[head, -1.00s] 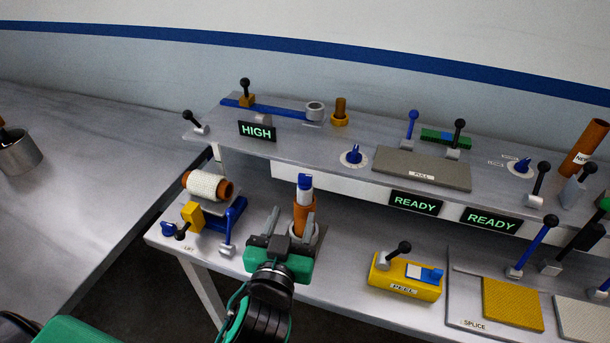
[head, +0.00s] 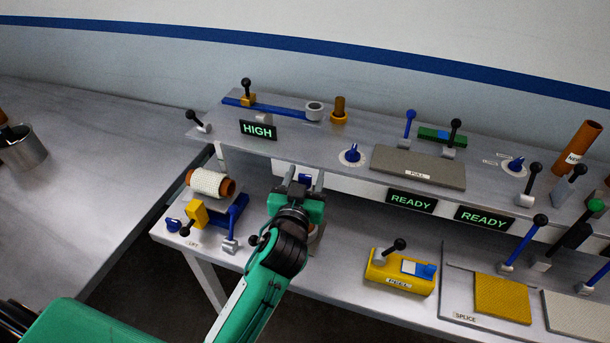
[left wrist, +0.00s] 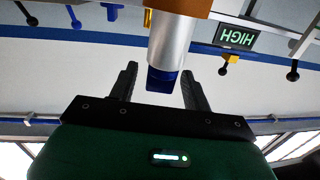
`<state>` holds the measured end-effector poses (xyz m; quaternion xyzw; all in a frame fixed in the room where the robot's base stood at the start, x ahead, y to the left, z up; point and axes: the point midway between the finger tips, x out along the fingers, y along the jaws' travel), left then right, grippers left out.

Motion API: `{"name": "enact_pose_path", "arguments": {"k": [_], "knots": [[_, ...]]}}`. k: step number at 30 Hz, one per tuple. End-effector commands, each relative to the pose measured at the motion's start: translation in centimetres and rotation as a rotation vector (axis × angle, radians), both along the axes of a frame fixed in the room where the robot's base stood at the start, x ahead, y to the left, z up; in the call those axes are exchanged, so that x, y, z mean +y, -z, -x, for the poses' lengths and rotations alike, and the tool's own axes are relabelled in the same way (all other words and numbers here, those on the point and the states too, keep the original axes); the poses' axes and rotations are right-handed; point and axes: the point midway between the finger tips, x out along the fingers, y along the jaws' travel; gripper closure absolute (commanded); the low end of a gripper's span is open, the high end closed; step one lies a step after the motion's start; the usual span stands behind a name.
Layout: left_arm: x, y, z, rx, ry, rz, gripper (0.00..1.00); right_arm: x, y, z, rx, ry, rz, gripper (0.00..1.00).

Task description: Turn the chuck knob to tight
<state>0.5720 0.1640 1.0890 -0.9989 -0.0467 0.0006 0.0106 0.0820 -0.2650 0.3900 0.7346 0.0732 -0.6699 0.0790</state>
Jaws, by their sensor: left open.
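A blue cap (left wrist: 162,80) ends a pale cylinder (left wrist: 172,38) on an orange-brown post. In the left wrist view, the cap sits between my left gripper's (left wrist: 159,76) two spread fingers, with gaps on both sides. In the head view, my left gripper (head: 304,176) is open at the blue cap (head: 305,179) and hides most of the post. Small blue knobs with dial marks sit on the upper shelf, at the middle (head: 352,154) and right (head: 515,164). Another blue knob (head: 173,225) is at lower left. I cannot read which is marked chuck or tight. My right gripper is out of view.
A white roll on an orange core (head: 210,183) lies left of my gripper. A yellow block marked PEEL (head: 400,273) stands to its right. The shelf edge, with a HIGH sign (head: 258,131) and READY signs (head: 411,201), is close behind. Several levers stand around.

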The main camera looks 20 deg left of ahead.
Motion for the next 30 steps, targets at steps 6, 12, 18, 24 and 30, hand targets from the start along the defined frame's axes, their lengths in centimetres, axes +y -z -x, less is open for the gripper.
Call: {"name": "enact_pose_path", "arguments": {"k": [6,12,18,24,30], "knots": [[0.0,0.0,0.0,0.000,0.000,0.000,0.65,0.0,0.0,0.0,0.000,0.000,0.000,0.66],[0.0,0.0,0.0,0.000,0.000,0.000,0.96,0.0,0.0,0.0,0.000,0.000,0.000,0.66],[0.1,-0.2,0.0,0.003,0.041,-0.004,0.96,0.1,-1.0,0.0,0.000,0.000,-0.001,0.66],[0.0,-0.3,0.0,0.006,0.140,-0.006,0.96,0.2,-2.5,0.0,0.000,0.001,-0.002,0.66],[0.0,-0.1,0.0,0.005,0.185,-0.004,0.96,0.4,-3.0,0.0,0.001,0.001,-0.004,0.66]]}}
